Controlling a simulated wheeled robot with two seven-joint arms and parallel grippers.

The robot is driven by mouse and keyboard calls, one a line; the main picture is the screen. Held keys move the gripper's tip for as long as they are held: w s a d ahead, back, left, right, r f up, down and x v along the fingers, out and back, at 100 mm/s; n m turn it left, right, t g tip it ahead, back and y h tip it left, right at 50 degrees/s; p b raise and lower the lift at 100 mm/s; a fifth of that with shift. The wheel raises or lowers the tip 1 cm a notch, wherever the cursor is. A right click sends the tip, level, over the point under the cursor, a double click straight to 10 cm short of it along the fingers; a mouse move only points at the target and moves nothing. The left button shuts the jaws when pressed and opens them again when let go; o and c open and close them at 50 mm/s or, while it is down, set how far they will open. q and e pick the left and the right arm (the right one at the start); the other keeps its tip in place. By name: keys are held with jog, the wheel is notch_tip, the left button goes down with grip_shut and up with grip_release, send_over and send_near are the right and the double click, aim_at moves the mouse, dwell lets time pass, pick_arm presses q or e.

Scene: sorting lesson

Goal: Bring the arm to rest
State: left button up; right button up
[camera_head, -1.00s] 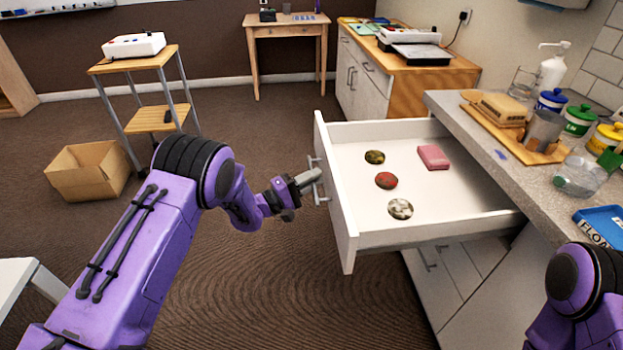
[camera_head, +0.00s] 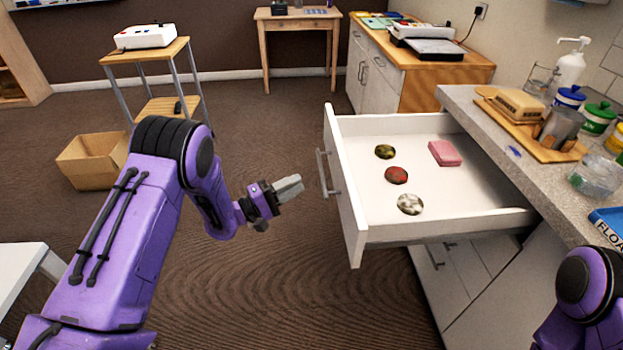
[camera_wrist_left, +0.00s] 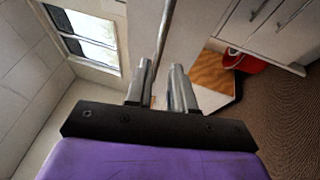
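My left gripper (camera_head: 290,187) is in front of the open white drawer (camera_head: 347,215), a short way left of its bar handle (camera_head: 328,173) and apart from it. In the left wrist view the two fingers (camera_wrist_left: 162,88) stand apart with nothing between them, and a thin grey bar (camera_wrist_left: 165,35) shows beyond the fingertips. My left arm is bent and reaches in from the left. My right gripper is out of view; only a purple part of my right arm shows at the bottom right.
The drawer holds a dark mottled disc (camera_head: 385,152), a red one (camera_head: 396,175), a pale one (camera_head: 410,204) and a pink block (camera_head: 445,153). A counter (camera_head: 470,105) with jars stands right. A cardboard box (camera_head: 92,160) and trolley (camera_head: 150,55) stand left. Carpet around the gripper is clear.

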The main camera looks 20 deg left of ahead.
pick_arm(q)
jog(key=shift+v, duration=0.9)
jog(key=s+a+f+m+g+y+p, duration=0.1)
jog(key=s+a+f+m+g+y, duration=0.1)
jog(key=s+f+y, duration=0.5)
jog(key=s+a+f+m+g+y, duration=0.1)
jog(key=s+a+f+y, duration=0.25)
jog(key=f+y, duration=0.4)
jog(key=s+f+g+y+p, duration=0.1)
jog(key=s+f+g, duration=0.2)
jog(key=s, duration=0.9)
jog(key=s+d+f+g+y+p, duration=0.1)
jog(key=s+f+g, duration=0.2)
jog(key=s, duration=1)
jog(key=g, duration=0.2)
jog(key=shift+s+d+m+g, duration=0.25)
jog(key=shift+d+m+g, duration=0.05)
jog(key=shift+d+m, duration=0.1)
